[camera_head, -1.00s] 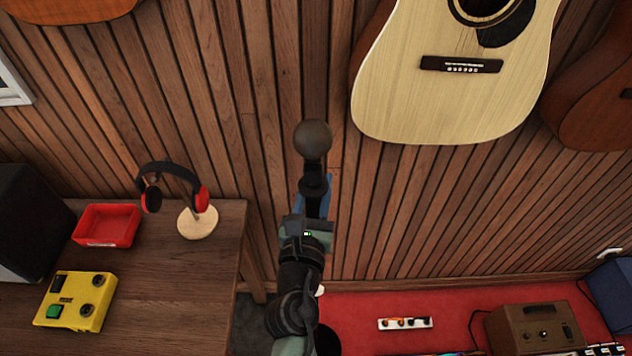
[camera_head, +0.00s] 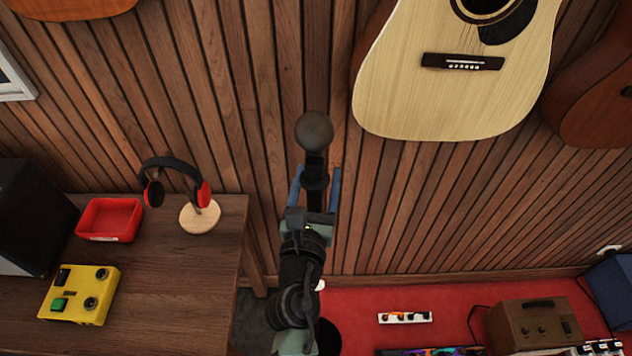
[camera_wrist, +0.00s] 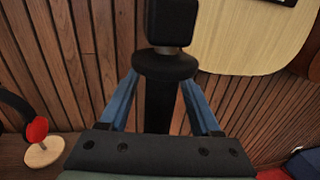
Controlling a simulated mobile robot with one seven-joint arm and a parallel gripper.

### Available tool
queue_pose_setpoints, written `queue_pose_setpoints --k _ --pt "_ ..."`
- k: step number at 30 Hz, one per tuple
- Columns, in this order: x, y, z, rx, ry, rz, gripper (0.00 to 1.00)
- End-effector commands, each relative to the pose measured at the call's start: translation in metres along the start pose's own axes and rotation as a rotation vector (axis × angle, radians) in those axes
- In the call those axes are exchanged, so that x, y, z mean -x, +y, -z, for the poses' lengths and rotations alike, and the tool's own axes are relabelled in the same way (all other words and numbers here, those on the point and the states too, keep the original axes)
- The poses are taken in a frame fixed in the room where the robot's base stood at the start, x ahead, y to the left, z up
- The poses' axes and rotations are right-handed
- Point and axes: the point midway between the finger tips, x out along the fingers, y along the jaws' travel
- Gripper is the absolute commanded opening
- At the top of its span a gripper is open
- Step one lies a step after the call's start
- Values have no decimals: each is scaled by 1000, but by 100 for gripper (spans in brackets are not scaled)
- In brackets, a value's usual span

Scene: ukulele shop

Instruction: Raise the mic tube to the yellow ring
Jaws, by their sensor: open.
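The mic (camera_head: 314,131) has a round grey head on a black tube and stands upright near the middle of the head view. In the wrist view the black mic tube (camera_wrist: 159,105) rises between my fingers, with a wide dark collar (camera_wrist: 165,66) and a black block above it. My gripper (camera_head: 317,172) is open. Its two blue fingers lie on either side of the tube, just below the collar, with gaps visible on both sides in the wrist view (camera_wrist: 160,80). I see no yellow ring in either view. The tube's lower part is hidden by my gripper and arm.
A wooden table (camera_head: 190,290) at left holds headphones on a stand (camera_head: 200,217), a red tray (camera_head: 109,236) and a yellow pedal box (camera_head: 80,295). A pale guitar (camera_head: 440,100) hangs on the slatted wall at upper right. An amplifier (camera_head: 535,325) stands lower right.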

Motion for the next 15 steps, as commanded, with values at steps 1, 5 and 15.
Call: queue_pose_setpoints --k 1,5,15 --pt "2 0 0 0 0 0 64" --pt "12 0 2 0 1 -1 64" --pt "76 1 4 0 2 -3 64"
